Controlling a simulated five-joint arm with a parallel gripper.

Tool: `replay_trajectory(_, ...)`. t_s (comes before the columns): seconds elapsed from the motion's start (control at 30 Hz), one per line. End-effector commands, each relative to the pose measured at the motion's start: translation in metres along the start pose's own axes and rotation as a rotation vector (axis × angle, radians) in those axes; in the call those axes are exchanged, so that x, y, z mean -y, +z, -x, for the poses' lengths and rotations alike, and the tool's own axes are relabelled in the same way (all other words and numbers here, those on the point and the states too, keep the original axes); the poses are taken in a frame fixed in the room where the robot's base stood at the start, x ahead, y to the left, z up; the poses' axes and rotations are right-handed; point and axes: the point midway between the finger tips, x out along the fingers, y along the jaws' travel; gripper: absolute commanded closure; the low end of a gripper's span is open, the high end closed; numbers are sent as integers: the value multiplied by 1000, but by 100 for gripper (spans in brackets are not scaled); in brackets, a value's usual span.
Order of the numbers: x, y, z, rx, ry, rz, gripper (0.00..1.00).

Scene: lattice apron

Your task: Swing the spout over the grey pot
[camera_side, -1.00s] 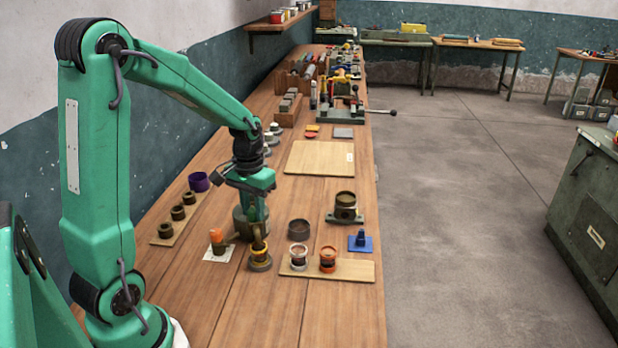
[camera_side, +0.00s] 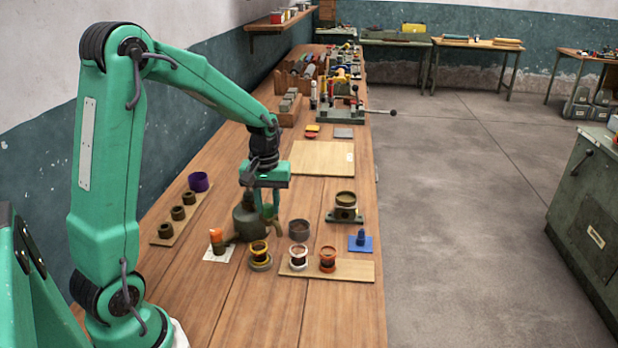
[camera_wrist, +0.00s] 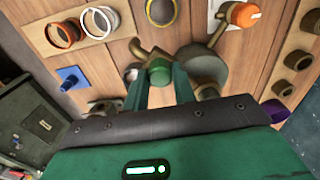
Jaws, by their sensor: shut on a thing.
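The olive-brown spout (camera_side: 278,226) sticks out from a round grey-green body (camera_side: 248,221) and carries a green knob (camera_wrist: 159,72). My gripper (camera_side: 267,208) is shut on this knob. In the wrist view the spout (camera_wrist: 138,48) points up and left from the knob. The grey pot (camera_side: 299,229) stands on the table just right of the spout. In the side view the spout's tip lies between the grey pot and the yellow-ringed pot (camera_side: 259,254). In the wrist view a finger partly hides the pot area.
A white-ringed pot (camera_side: 298,256) and an orange-ringed pot (camera_side: 328,258) stand on a pale board. An orange-capped fitting (camera_side: 217,238) sits left of the body. A dark pot (camera_side: 345,205) stands on a base at right, behind a blue piece (camera_side: 361,238).

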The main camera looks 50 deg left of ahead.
Motion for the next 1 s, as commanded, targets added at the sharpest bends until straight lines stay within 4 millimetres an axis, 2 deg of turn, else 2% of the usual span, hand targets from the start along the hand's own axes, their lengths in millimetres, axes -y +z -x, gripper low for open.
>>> replay_trajectory(0.3, -16, -22, 0, -1, 0, 299, 100)
replay_trajectory(0.6, -24, -44, 0, -1, 1, 564, 100)
replay_trajectory(1.0, -26, -60, 0, -1, 1, 749, 100)
